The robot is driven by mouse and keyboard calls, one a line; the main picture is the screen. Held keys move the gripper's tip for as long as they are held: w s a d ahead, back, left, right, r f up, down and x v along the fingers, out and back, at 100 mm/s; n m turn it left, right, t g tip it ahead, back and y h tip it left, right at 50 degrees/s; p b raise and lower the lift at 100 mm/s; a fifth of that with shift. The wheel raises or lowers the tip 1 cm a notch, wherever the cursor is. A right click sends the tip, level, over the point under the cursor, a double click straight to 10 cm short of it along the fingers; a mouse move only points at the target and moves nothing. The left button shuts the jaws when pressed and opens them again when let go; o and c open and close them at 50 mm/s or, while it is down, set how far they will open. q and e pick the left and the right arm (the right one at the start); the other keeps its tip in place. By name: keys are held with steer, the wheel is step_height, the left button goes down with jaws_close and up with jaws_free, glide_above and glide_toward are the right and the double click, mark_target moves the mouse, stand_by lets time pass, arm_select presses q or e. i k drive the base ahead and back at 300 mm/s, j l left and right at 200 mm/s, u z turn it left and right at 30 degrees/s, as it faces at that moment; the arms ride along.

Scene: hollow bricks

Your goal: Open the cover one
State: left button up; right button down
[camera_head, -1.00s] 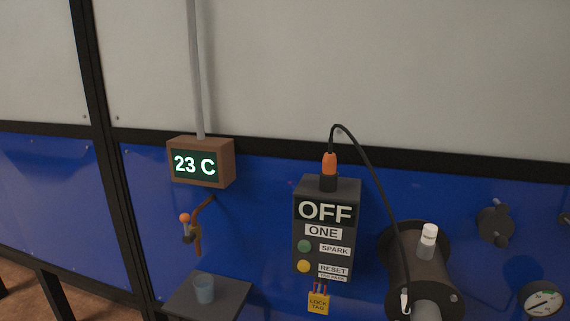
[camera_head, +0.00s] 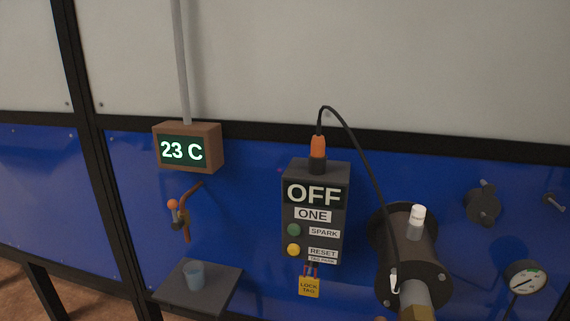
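A dark control box (camera_head: 316,250) on the blue wall reads OFF, with a label ONE (camera_head: 313,215) below. It has a green SPARK button (camera_head: 294,230), a yellow RESET button (camera_head: 293,250) and a yellow lock tag (camera_head: 309,287) hanging under it. To its right a dark flanged cylinder (camera_head: 408,262) sticks out of the wall. A small round dark fitting with a lug (camera_head: 482,205) sits further right; it looks like a cover, but I see no label on it and cannot tell which part is cover one. Neither of my grippers is in view.
A black cable (camera_head: 360,150) runs from an orange plug (camera_head: 318,148) to the cylinder. A gauge (camera_head: 525,278) is at right.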

mark_target(483, 208)
steer(key=z, duration=1.25)
